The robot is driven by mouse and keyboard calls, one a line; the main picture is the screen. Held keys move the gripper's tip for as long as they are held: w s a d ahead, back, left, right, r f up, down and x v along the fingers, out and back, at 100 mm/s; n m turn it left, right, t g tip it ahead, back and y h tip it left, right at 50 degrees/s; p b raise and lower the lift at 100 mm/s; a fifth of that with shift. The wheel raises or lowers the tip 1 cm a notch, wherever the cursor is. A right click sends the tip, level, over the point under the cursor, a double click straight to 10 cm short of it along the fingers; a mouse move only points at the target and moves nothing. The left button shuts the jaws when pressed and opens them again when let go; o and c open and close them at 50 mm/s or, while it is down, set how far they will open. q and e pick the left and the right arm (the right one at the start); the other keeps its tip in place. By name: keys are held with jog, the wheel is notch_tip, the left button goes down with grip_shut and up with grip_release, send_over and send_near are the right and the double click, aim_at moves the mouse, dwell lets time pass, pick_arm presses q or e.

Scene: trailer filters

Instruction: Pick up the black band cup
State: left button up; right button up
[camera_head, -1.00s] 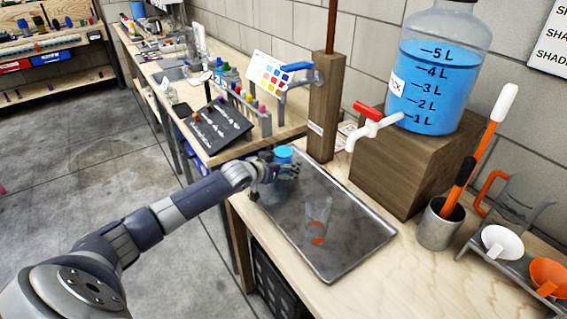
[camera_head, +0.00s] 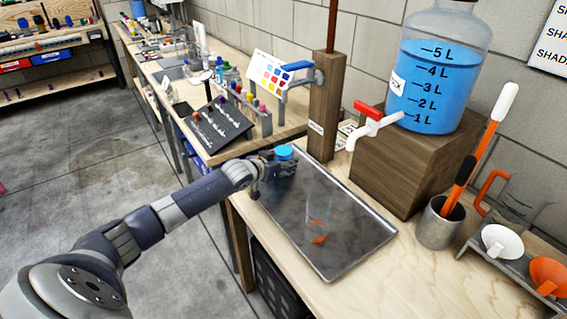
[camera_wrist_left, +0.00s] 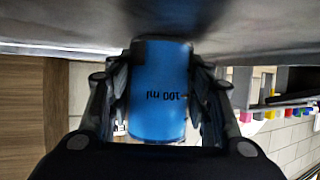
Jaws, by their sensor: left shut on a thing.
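A cup filled with blue (camera_head: 284,153) is at the far left end of the metal tray (camera_head: 350,250). My left gripper (camera_head: 280,166) is shut on this cup, with a finger on each side. In the left wrist view the blue cup (camera_wrist_left: 158,95) fills the space between the fingers and shows a "100 ml" mark upside down. I cannot make out a black band on it; the fingers hide its sides. I cannot tell whether its base touches the tray. A clear cup with an orange band (camera_head: 317,232) stands apart, nearer on the tray. My right gripper is not in view.
A wooden post (camera_head: 324,105) stands just behind the tray. A large jug of blue liquid (camera_head: 433,85) with a red-handled tap (camera_head: 370,120) sits on a wooden block (camera_head: 400,170). A metal pot with tools (camera_head: 439,222) stands at the right. The tray's middle is clear.

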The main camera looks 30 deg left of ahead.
aim_at(278, 154)
pick_arm(q)
jog(key=shift+r, duration=0.25)
jog(key=shift+r, duration=1.55)
jog(key=shift+s+a+r+b, duration=0.1)
jog(key=shift+s+a+b, duration=0.15)
jog(key=shift+s, duration=1.35)
jog(key=shift+s+a+r+b, duration=0.1)
jog(key=shift+s+a, duration=0.1)
jog(key=shift+s, duration=1.35)
jog(key=shift+s+a+r, duration=0.1)
jog(key=shift+s+a, duration=0.05)
jog(key=shift+s, duration=0.95)
jog(key=shift+s+a+r, duration=0.1)
jog(key=shift+s, duration=1)
jog(key=shift+s+a+r, duration=0.15)
jog(key=shift+s+a, duration=0.05)
jog(key=shift+s, duration=1)
jog(key=shift+s+a+r, duration=0.1)
jog(key=shift+s+a, duration=0.05)
jog(key=shift+s, duration=1)
jog(key=shift+s, duration=0.15)
jog(key=shift+s, duration=0.15)
